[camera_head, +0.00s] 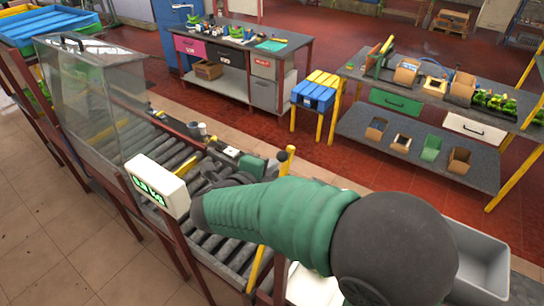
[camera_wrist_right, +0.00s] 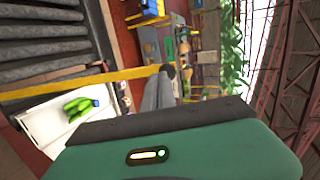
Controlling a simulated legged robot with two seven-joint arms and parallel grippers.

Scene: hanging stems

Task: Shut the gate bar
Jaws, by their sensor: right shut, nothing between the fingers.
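The yellow gate bar (camera_head: 282,163) stands out beside the roller conveyor in the head view. Its middle is hidden behind my right arm, and a lower yellow piece shows below the sleeve. In the right wrist view the yellow bar (camera_wrist_right: 115,77) runs from the left edge to a dark end near my fingers. My right gripper (camera_head: 269,167) is mostly hidden by my arm, with its green hand just left of the bar's upper end. In the wrist view its grey fingers (camera_wrist_right: 162,88) are shut and empty, close against the bar's end; contact is unclear. My left gripper is not in view.
The roller conveyor (camera_head: 172,160) runs under a clear hood (camera_head: 88,90). A white display box (camera_head: 157,185) stands at its near side, close to my elbow. A white tray (camera_wrist_right: 50,127) holds green fruit with a blue piece. A grey bin (camera_head: 480,255) is at right.

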